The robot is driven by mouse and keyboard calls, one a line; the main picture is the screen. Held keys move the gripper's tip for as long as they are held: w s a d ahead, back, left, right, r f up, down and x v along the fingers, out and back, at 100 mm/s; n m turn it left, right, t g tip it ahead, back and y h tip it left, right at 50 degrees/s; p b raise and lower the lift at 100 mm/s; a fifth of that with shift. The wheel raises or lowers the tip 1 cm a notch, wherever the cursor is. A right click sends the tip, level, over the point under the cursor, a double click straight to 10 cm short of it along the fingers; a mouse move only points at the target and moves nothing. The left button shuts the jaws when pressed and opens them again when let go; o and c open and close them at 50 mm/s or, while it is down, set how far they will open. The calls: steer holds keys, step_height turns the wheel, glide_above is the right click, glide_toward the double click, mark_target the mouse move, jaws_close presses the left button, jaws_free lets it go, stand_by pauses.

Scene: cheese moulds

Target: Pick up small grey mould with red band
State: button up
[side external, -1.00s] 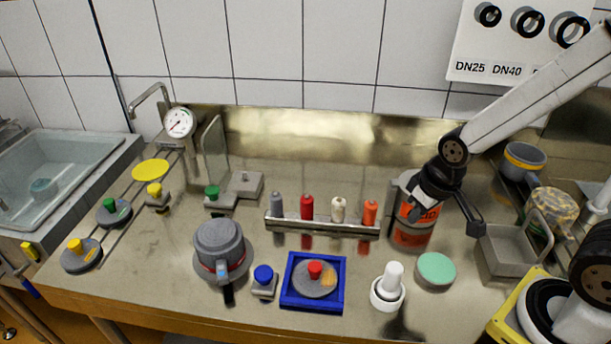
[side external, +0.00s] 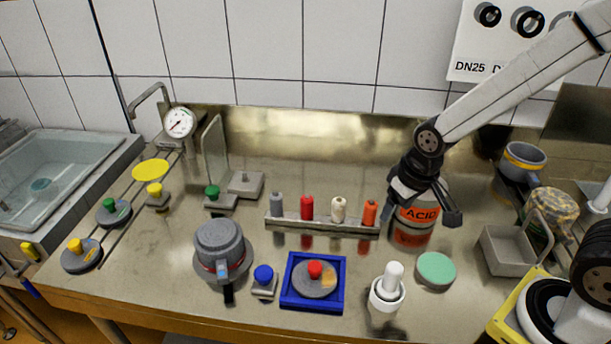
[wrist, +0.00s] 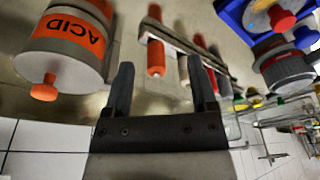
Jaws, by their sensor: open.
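The small grey mould (side external: 219,243) stands upright left of centre on the steel bench in the side view, with a thin red band low around it and a blue tag at its front. My gripper (side external: 424,208) is well to the right of the mould, in front of the orange-labelled ACID container. In the wrist view its two fingers (wrist: 163,80) are apart with nothing between them.
The ACID container (side external: 414,235) is close to my gripper. A rack (side external: 320,226) of small bottles and a blue tray (side external: 315,305) with a red-knobbed lid lie between gripper and mould. A blue-knobbed piece (side external: 264,286) sits right beside the mould.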

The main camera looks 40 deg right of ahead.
steer(key=w+a+m, duration=0.1)
steer(key=w+a, duration=0.6)
steer(key=w, duration=0.1)
steer(key=m+g, duration=0.2)
steer(key=m, duration=0.1)
glide_above(221, 262)
steer(key=shift+s+f, duration=0.1)
steer(key=shift+f, duration=2.1)
steer(key=shift+f, duration=0.1)
steer(key=shift+f, duration=2.5)
steer(key=shift+c, duration=0.2)
jaws_close()
